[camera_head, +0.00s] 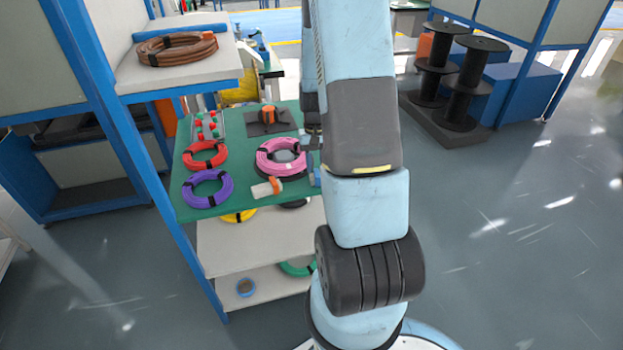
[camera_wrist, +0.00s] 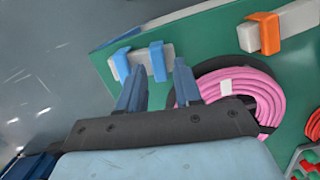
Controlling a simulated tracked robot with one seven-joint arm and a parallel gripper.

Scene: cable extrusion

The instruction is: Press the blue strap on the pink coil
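The pink coil (camera_head: 281,157) lies on a dark round base on the green table top (camera_head: 222,168). In the wrist view the coil (camera_wrist: 262,92) is right of my gripper (camera_wrist: 158,66), whose right finger overlaps its edge in the picture. Two blue clip-like pieces (camera_wrist: 157,60) sit on a pale bar (camera_wrist: 137,57) beyond my fingertips. My gripper is open, with nothing seen between its fingers. In the head view my arm hides most of it.
A pale bar with an orange clip (camera_wrist: 263,33) lies near the coil. Red (camera_head: 205,154) and purple (camera_head: 208,188) coils lie left on the table. A brown coil (camera_head: 177,49) sits on a higher shelf (camera_head: 130,75). Blue rack posts (camera_head: 120,125) stand at left. Open floor (camera_head: 500,240) lies right.

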